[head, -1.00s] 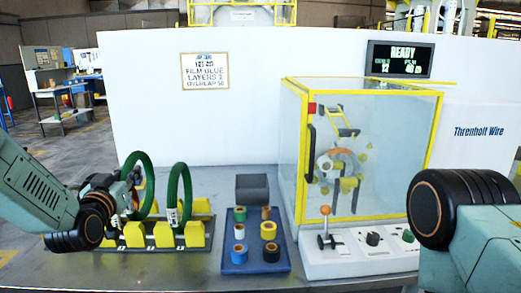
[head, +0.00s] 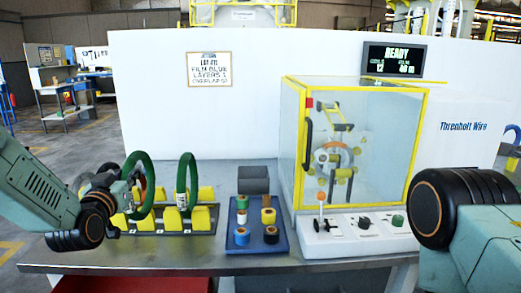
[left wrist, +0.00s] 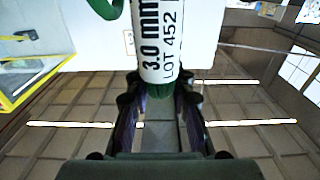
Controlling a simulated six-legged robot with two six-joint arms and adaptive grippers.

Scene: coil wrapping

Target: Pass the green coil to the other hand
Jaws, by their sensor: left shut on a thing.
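A green coil (head: 149,172) stands upright as a ring in my left gripper (head: 126,192), at the left of the head view. My right gripper is out of view; only part of my right arm shows at the right.
A blue tray (head: 238,246) with several tape rolls sits mid-table, a dark grey block (head: 253,180) behind it. A yellow-framed clear enclosure (head: 392,150) and control panel with a lever stand to the right. The table's front edge (head: 200,268) runs along the bottom.

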